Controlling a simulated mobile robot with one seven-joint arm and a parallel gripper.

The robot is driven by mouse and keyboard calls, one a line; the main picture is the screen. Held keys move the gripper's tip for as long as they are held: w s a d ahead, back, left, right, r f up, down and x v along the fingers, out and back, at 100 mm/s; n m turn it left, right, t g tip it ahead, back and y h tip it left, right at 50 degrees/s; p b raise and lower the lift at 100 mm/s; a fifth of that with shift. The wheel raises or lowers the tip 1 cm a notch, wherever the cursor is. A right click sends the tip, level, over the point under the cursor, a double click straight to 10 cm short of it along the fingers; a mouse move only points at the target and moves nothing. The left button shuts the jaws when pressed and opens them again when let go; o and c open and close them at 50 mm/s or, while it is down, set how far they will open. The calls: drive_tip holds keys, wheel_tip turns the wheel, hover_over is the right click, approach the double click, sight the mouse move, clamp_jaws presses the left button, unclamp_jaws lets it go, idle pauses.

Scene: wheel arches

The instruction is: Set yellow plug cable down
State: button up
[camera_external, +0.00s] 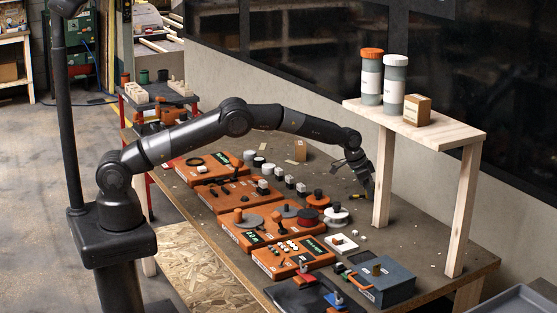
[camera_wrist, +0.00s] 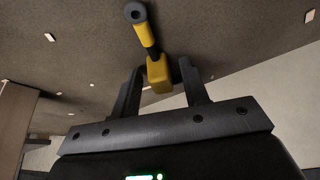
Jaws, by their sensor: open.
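The yellow plug cable (camera_wrist: 158,72) has a yellow block at one end, a black band, and a round black-ended tip. It lies on the dark workbench top and shows small in the external view (camera_external: 357,196). My gripper (camera_wrist: 162,80) is open in the wrist view, with one finger on each side of the yellow block. Gaps show between the block and the fingers. In the external view my gripper (camera_external: 366,187) is low over the bench, left of the shelf's near leg.
A wooden shelf (camera_external: 455,132) stands close to my gripper and carries two jars (camera_external: 394,76) and a small box (camera_external: 417,110). Orange panels (camera_external: 240,192) with knobs and discs fill the bench's middle. A grey-blue case (camera_external: 385,282) lies at the front. Small scraps dot the bench.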

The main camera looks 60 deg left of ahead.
drive_tip(key=shift+s+r, duration=0.1)
drive_tip(key=shift+r, duration=0.45)
drive_tip(key=s+a+r, duration=0.3)
drive_tip(key=s+r, duration=0.2)
drive_tip(key=r, duration=0.3)
drive_tip(key=s+a+r+n, duration=0.1)
drive_tip(key=s+a+r, duration=0.3)
drive_tip(key=r, duration=0.4)
drive_tip(key=s+a+r, duration=0.3)
drive_tip(key=s+r, duration=0.2)
drive_tip(key=r, duration=0.2)
drive_tip(key=s+a+r+n, duration=0.1)
drive_tip(key=s+a+r, duration=0.2)
drive_tip(key=s, duration=0.3)
drive_tip(key=s+a+r, duration=0.3)
drive_tip(key=s+r, duration=0.1)
drive_tip(key=s, duration=0.2)
drive_tip(key=s+a+f, duration=0.1)
drive_tip(key=s+a, duration=0.1)
drive_tip(key=s, duration=0.8)
drive_tip(key=s+a+f+n+t+y, duration=0.1)
drive_tip(key=s+a+f, duration=0.1)
drive_tip(key=s, duration=0.9)
drive_tip(key=s+a+f+n, duration=0.1)
drive_tip(key=s+a, duration=0.2)
drive_tip(key=s, duration=0.8)
drive_tip(key=shift+a+f+t+y, duration=0.15)
drive_tip(key=shift+f+t+y, duration=0.15)
drive_tip(key=shift+y, duration=0.1)
